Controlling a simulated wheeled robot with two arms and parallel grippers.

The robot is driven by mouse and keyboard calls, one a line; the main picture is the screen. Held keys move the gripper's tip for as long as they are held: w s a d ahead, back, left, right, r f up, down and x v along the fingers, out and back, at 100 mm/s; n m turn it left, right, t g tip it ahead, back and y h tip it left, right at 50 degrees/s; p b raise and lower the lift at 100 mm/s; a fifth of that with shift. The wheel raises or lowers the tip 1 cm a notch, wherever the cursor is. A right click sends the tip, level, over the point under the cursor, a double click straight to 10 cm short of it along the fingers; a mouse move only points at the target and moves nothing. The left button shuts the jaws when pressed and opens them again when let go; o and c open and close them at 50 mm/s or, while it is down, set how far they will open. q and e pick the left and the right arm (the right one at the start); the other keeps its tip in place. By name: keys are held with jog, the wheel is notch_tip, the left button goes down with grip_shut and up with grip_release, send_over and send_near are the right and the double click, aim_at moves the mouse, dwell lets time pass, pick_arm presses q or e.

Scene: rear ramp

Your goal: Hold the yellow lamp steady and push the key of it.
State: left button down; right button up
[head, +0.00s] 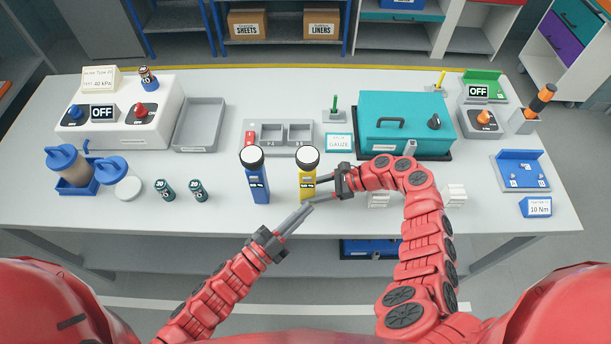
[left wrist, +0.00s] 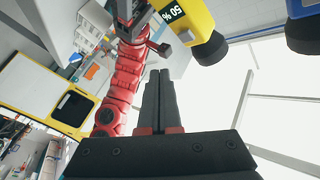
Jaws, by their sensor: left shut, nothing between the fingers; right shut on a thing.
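The yellow lamp (head: 307,173) stands upright near the table's front edge, with a round white top and a small dark display. It also shows in the left wrist view (left wrist: 194,22), where the display reads 50 %. My right gripper (head: 318,185) is shut on the yellow lamp's body from the right. My left gripper (head: 309,206) is shut and empty, its tips just in front of the lamp's lower part; I cannot tell whether they touch it. Its closed fingers show in the left wrist view (left wrist: 160,80).
A similar blue lamp (head: 257,186) stands close on the left. A grey tray with compartments (head: 262,148) lies behind the lamps. A teal box (head: 405,133) stands behind my right arm. Two dark green cylinders (head: 165,189) stand farther left. White blocks (head: 378,200) sit at the right.

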dwell(0.3)
jog(key=o, duration=1.1)
jog(key=shift+c, duration=0.2)
